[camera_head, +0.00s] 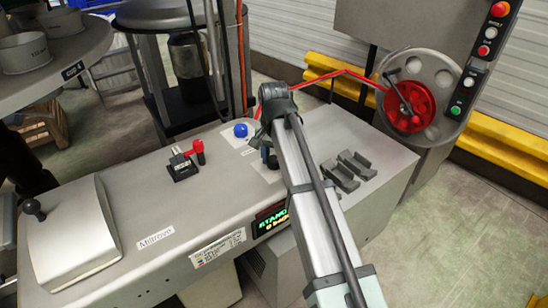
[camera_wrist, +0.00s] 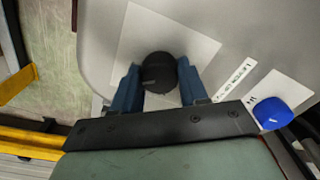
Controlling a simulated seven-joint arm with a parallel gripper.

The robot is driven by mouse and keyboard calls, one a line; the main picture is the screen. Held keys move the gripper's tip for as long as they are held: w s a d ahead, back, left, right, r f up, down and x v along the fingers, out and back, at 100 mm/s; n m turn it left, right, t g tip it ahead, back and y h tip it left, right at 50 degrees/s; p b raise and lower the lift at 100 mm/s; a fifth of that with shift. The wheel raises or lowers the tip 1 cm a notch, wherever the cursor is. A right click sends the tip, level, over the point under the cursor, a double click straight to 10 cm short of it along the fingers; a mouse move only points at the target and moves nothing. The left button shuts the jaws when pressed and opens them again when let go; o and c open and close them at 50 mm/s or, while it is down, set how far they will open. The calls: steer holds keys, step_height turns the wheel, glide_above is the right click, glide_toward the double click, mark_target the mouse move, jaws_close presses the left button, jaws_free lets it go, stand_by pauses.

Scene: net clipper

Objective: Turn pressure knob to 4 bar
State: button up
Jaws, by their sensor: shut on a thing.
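A black round pressure knob (camera_wrist: 159,68) sits on a white label plate (camera_wrist: 150,33) on the grey machine top. In the wrist view my gripper (camera_wrist: 159,80) has one blue finger on each side of the knob and is shut on it. The knob carries a faint mark that I cannot read. In the head view my gripper (camera_head: 270,158) is over the right part of the machine top, and my arm mostly hides the knob. A small lit display (camera_head: 271,219) on the machine's front is partly covered by my arm; its lower line is too blurred to read surely.
A blue knob (camera_head: 240,130) stands close to my gripper; it also shows in the wrist view (camera_wrist: 272,111). A red-handled lever (camera_head: 197,152) is to the left. Black cradle-like brackets (camera_head: 348,171) lie right of my arm. A red handwheel (camera_head: 408,105) is at the right.

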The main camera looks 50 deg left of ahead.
mark_target(274, 159)
steer(key=shift+m, duration=0.4)
steer(key=o, duration=1.1)
steer(key=shift+c, duration=0.2)
step_height(274, 159, up, 14)
steer(key=shift+f, duration=0.15)
stand_by(0.5)
